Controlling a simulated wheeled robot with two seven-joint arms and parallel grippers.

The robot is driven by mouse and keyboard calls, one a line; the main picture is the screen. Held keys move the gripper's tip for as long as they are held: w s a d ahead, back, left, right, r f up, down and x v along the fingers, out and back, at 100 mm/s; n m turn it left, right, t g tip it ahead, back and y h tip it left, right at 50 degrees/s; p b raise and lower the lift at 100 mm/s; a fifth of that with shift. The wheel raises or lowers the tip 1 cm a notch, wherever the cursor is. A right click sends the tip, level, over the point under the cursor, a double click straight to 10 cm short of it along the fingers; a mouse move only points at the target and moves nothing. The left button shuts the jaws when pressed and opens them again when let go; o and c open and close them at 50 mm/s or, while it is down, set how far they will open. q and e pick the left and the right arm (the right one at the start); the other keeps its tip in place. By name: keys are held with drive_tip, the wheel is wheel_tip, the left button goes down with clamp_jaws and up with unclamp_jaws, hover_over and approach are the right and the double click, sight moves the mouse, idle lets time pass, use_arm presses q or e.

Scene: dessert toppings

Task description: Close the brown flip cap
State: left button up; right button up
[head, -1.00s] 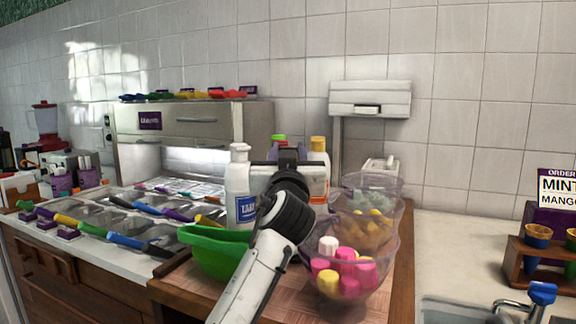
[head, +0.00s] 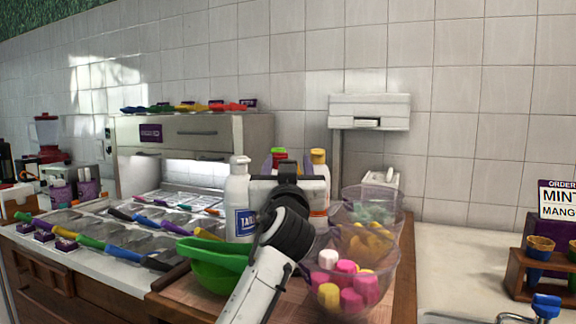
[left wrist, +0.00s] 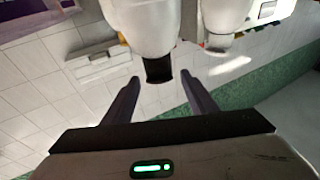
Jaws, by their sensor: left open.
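My left gripper (head: 288,168) is raised among the bottles at the back of the wooden board, seen from behind in the head view. In the left wrist view its fingers (left wrist: 161,78) are apart with nothing gripped. A dark flap (left wrist: 159,69), which looks like the brown flip cap, sticks out from a white bottle or container (left wrist: 150,25) between the fingertips. I cannot tell whether a finger touches it. In the head view my gripper and wrist hide this flap. A white bottle (head: 239,195) with a blue label stands just left of my gripper. My right gripper is not in view.
A green bowl (head: 212,268) is at front left, and clear bowls of toppings (head: 352,285) are on the right. The counter further right (head: 460,255) has bare room.

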use_arm(q)
drive_tip(key=v, duration=0.7)
drive_tip(key=shift+s+f, duration=0.1)
drive_tip(key=shift+s, duration=0.05)
